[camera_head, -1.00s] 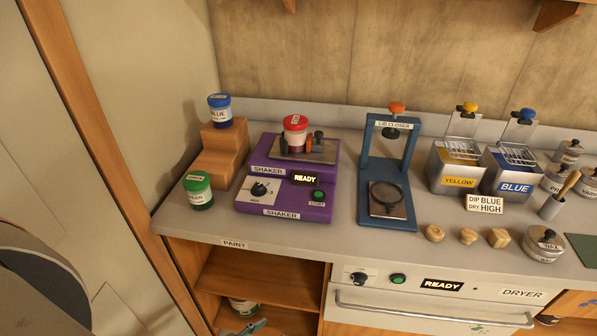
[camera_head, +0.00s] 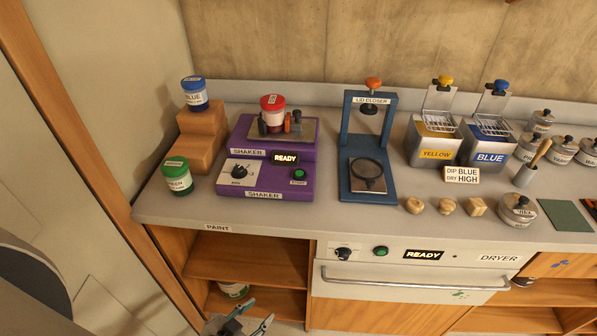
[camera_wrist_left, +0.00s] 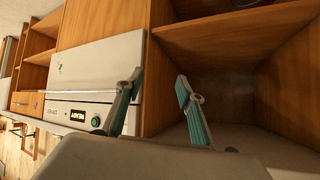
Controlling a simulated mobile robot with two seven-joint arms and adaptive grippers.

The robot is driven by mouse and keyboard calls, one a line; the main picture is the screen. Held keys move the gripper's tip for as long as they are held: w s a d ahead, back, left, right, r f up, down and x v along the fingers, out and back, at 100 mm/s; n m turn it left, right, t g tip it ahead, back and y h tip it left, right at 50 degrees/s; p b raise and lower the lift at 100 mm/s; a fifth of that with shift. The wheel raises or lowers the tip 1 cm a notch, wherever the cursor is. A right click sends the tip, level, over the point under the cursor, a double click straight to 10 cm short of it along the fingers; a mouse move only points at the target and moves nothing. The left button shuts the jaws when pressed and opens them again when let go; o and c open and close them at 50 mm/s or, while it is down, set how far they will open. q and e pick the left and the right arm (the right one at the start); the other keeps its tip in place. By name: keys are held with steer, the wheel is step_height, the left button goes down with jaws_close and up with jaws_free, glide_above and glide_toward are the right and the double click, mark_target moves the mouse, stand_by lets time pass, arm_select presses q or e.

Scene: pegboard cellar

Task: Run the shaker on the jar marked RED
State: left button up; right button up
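The purple shaker (camera_head: 265,186) stands on the counter at left. Its display reads READY, with a black dial at left and a green button at right on its front. A red-lidded jar (camera_head: 272,111) stands on the shaker's top platform between the clamp parts; I cannot tell whether it is clamped. My left gripper (camera_head: 246,322) is at the bottom of the head view, below the counter front, open and empty. In the left wrist view its two teal-padded fingers (camera_wrist_left: 160,105) are apart, before the open shelves. My right gripper is not in view.
A blue-lidded jar (camera_head: 194,94) stands on wooden steps (camera_head: 201,138), a green-lidded jar (camera_head: 177,176) beside them. The blue lid closer (camera_head: 373,185) is right of the shaker. The dryer (camera_head: 410,281) is below the counter. Wooden knobs and dip tanks stand farther right.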

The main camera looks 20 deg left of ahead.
arm_select(q)
jaws_close()
stand_by(1.3)
